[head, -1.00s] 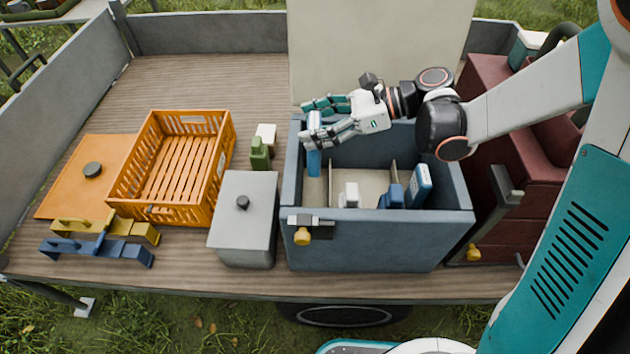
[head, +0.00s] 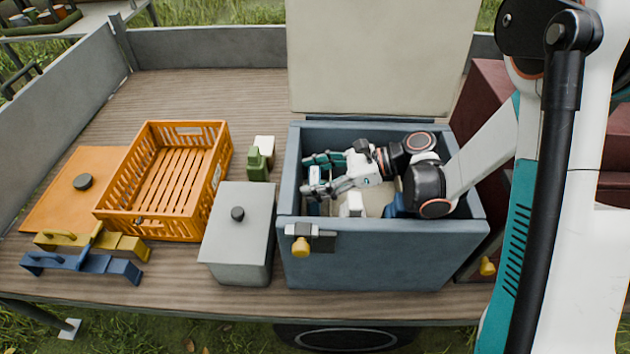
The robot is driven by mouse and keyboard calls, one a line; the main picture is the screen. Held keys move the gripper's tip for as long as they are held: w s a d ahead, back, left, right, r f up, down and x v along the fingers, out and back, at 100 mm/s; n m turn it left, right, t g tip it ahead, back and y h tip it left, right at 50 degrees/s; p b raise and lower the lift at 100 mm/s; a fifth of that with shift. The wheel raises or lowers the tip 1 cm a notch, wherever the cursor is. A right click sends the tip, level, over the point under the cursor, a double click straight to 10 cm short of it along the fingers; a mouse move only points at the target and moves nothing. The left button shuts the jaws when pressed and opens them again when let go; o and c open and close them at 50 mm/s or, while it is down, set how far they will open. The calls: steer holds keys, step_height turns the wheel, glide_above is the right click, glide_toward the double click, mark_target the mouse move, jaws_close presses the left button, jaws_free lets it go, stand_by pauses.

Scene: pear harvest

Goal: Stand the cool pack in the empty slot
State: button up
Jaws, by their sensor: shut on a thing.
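The cool pack (head: 314,207), blue with a whitish top, is between the fingers of my gripper (head: 316,175). My gripper is shut on it inside the open blue-grey cooler box (head: 375,252), close to the left wall. The pack looks roughly upright. Its lower end is hidden by the front wall, so I cannot tell whether it touches the floor or stands in a slot. My arm crosses the box and hides most of its right half, including the upright blue pack seen there earlier.
A white block (head: 353,204) and a blue object (head: 397,206) are in the box. The raised lid (head: 375,60) stands behind. Maroon boxes stand right.

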steer(key=shift+f, duration=0.1)
steer(key=o, duration=1.4)
steer(key=shift+d+r, duration=0.15)
steer(key=shift+r, duration=0.1)
steer(key=p+v, duration=0.4)
steer(key=v, duration=0.7)
steer(key=shift+d+r, duration=0.15)
steer(key=shift+d, duration=0.15)
steer(key=s+d+r+n+t+h, duration=0.8)
steer(key=s+d+r+n+h, duration=0.5)
steer(key=n, duration=0.4)
steer(key=shift+s+d+r+h, duration=0.35)
steer(key=shift+s+r, duration=0.1)
steer(key=shift+s, duration=0.75)
